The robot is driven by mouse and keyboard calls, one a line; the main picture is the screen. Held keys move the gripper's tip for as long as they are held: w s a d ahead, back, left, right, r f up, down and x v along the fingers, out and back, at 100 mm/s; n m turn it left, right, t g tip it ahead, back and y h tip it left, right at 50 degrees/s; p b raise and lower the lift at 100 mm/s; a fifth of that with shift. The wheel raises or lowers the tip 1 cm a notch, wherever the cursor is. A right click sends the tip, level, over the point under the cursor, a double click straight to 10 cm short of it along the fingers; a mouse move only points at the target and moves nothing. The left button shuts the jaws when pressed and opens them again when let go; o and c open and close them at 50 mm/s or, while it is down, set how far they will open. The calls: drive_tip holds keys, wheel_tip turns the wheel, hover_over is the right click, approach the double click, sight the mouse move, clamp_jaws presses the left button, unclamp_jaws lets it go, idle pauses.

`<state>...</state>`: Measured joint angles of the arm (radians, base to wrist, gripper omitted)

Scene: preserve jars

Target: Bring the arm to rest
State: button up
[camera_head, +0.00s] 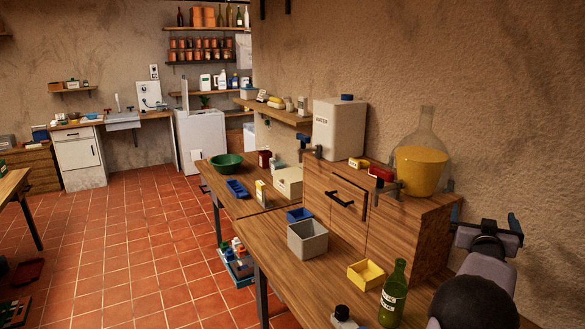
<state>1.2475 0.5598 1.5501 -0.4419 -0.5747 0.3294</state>
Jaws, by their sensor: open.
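My arm rises from the bottom right corner, with a black rounded joint and grey-purple links. My gripper (486,218) is at its far end, at the right side of the view. Its two dark fingers stand wide apart, and I see nothing between them. It is to the right of the wooden cabinet (385,232), near the wall; I cannot tell the exact gap to either.
The workbench (280,262) bears a green bottle (393,295), a yellow bin (366,274) and a grey bin (307,240). A glass demijohn (421,165) and a white water container (339,128) stand on the cabinet. The tiled floor at left is mostly clear.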

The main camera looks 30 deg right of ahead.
drive_tip(key=w+a+f+n+g+y+p, duration=0.1)
drive_tip(key=w+a+f+n+g+y, duration=0.1)
drive_tip(key=w+a+f+y, duration=0.4)
drive_tip(key=w+a+f+n+g+y+p, duration=0.1)
drive_tip(key=w+a+f+n+g+y, duration=0.15)
drive_tip(key=w+a+f, duration=0.6)
drive_tip(key=w+a+n+y, duration=0.2)
drive_tip(key=w+a+y, duration=0.1)
drive_tip(key=a, duration=1.4)
drive_tip(key=s+a+f+n+g+y+b, duration=0.1)
drive_tip(key=s+a+f, duration=0.2)
drive_tip(key=a, duration=0.7)
drive_tip(key=s+a+f+n+g+y+b, duration=0.1)
drive_tip(key=s+a+f+y, duration=0.2)
drive_tip(key=a, duration=0.8)
drive_tip(key=s+a+f+n+g, duration=0.1)
drive_tip(key=s+a+f, duration=0.2)
drive_tip(key=s+a, duration=0.3)
drive_tip(key=s+a+f+n+g, duration=0.1)
drive_tip(key=s+a+f+g, duration=0.1)
drive_tip(key=s+a, duration=0.5)
drive_tip(key=s+f, duration=0.1)
drive_tip(key=s, duration=0.3)
drive_tip(key=shift+s, duration=0.3)
drive_tip(key=shift+n+h+b, duration=0.25)
drive_tip(key=shift+b, duration=0.05)
